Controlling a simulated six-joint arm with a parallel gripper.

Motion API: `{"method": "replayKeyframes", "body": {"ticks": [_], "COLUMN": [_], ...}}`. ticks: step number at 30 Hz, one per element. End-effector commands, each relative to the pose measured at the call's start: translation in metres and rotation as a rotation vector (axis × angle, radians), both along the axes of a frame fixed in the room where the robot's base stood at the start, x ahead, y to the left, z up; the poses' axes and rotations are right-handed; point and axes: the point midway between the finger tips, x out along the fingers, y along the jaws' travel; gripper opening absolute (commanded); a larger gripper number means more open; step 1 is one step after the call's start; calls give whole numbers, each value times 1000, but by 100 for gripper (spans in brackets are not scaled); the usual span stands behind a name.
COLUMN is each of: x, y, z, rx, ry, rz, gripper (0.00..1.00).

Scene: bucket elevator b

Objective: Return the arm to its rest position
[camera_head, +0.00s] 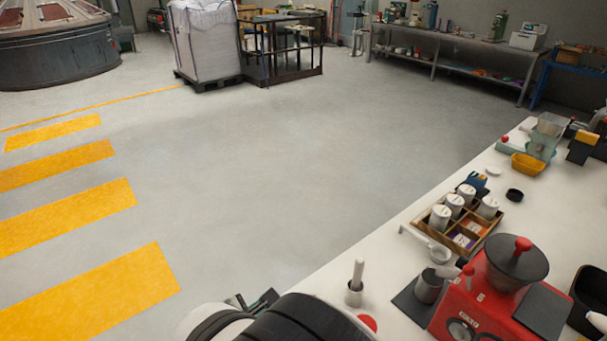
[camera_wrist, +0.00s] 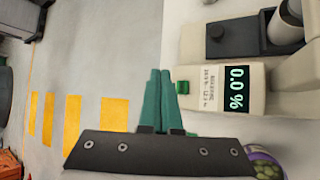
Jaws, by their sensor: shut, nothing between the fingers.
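My gripper (camera_wrist: 160,100) shows in the wrist view with its two green fingers close together and nothing between them. It is over the grey floor at the left edge of a pale machine. In the head view only part of my arm (camera_head: 290,322) shows at the bottom centre, dark and white, beside the counter's near edge. The gripper's fingertips cannot be made out clearly there.
A pale machine with a 0.0 % display (camera_wrist: 236,88) is close right of the fingers. The white counter (camera_head: 388,270) holds a red grinder (camera_head: 470,310), a wooden box (camera_head: 481,234) with canisters and a tamper (camera_head: 356,284). The floor (camera_head: 260,180) to the left is clear.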

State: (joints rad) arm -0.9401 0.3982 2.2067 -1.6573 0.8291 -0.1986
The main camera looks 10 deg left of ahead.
Motion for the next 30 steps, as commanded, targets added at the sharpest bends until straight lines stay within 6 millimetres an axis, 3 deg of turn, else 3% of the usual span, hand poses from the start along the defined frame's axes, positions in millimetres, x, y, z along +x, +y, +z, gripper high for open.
{"method": "replayKeyframes", "body": {"ticks": [2,5,6,8,9,11,13,15,18,21,23,30], "x": [11,28,29,21,6,-31,-88,-146,-196,-212,-215,-216], "y": [-27,-102,-138,-187,-215,-245,-268,-265,-233,-204,-194,-189], "z": [7,26,35,47,55,63,67,66,67,71,74,75], "rx": [55,206,275,364,406,446,514,636,852,1033,1093,1117], "ry": [-37,-174,-257,-387,-438,-413,-321,-178,44,204,255,282], "rz": [-160,-604,-812,-1102,-1270,-1493,-1781,-2071,-2347,-2466,-2492,-2502], "gripper": [0,0,0,0,0,0,0,0,0,0,0,0]}}
